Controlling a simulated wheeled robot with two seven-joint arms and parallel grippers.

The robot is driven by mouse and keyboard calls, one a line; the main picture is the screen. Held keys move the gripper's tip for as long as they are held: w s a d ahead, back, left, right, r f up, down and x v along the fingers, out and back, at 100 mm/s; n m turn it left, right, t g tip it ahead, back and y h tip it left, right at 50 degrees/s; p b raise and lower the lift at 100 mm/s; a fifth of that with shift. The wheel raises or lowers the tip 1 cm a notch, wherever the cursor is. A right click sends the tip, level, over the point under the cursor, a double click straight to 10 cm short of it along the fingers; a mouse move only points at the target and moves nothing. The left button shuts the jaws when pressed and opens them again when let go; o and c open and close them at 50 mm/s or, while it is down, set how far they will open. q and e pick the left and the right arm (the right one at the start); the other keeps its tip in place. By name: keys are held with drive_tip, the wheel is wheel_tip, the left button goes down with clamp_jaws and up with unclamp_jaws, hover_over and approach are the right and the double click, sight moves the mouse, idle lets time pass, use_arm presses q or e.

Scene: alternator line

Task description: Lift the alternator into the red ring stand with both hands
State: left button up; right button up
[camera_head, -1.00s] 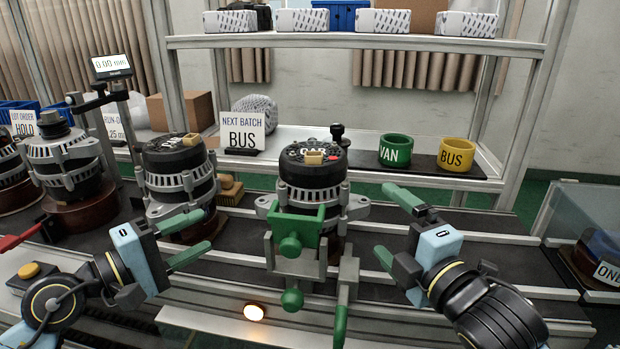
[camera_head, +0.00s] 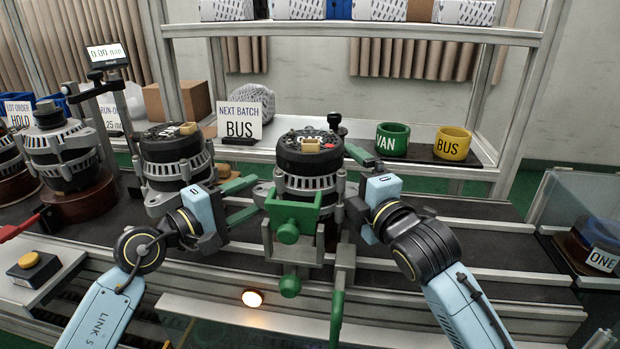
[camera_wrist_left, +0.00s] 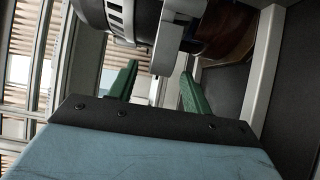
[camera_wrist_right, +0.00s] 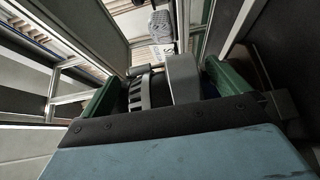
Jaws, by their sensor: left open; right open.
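The alternator (camera_head: 309,165), a dark-topped ribbed silver body, stands upright at centre behind a green clamp. My left gripper (camera_head: 256,196) is open at its left side. In the left wrist view a grey lug of the alternator (camera_wrist_left: 168,45) lies just ahead of the fingers (camera_wrist_left: 157,85). My right gripper (camera_head: 352,180) is open at its right side, its lower finger hidden. In the right wrist view a grey lug (camera_wrist_right: 182,75) lies between its fingers. A dark red-brown ring (camera_wrist_left: 228,32) shows below the alternator; I cannot tell whether it is the red ring stand.
The green clamp (camera_head: 292,212) stands in front of the alternator. More alternators (camera_head: 175,160) stand at left, one on a dark red base (camera_head: 85,202). A green VAN ring (camera_head: 392,140) and yellow BUS ring (camera_head: 453,145) sit behind at right. The belt at right is clear.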

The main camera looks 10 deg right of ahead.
use_arm(q)
drive_tip(key=shift+x, duration=1.15)
use_arm(e)
drive_tip(key=shift+x, duration=1.15)
